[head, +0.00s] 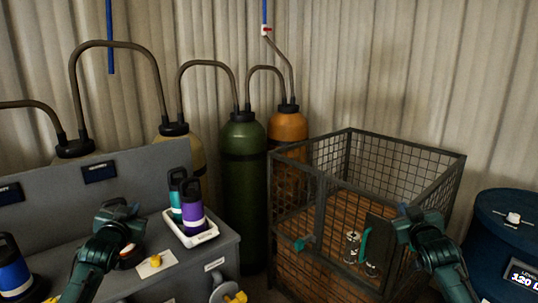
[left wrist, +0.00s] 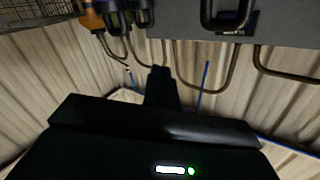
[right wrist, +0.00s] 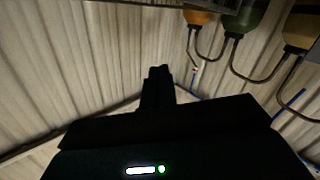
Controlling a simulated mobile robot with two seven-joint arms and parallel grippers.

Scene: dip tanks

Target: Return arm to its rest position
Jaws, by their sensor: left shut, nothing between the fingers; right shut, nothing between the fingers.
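My left arm comes in at the lower left of the head view, with its dark green gripper (head: 118,207) over the grey bench, left of a white tray. In the left wrist view the fingers of my left gripper (left wrist: 161,72) are shut together with nothing between them. My right arm comes in at the lower right of the head view, with its gripper (head: 410,213) in front of the wire cage's right side. In the right wrist view the fingers of my right gripper (right wrist: 156,72) are shut and empty.
The white tray (head: 193,238) holds a purple bottle (head: 191,212) and a teal bottle (head: 175,194). A blue bottle (head: 10,270) stands at far left. A wire cage (head: 330,185) holds small items. A blue drum (head: 500,225) stands right. Green (head: 243,180) and orange (head: 287,124) cylinders stand behind.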

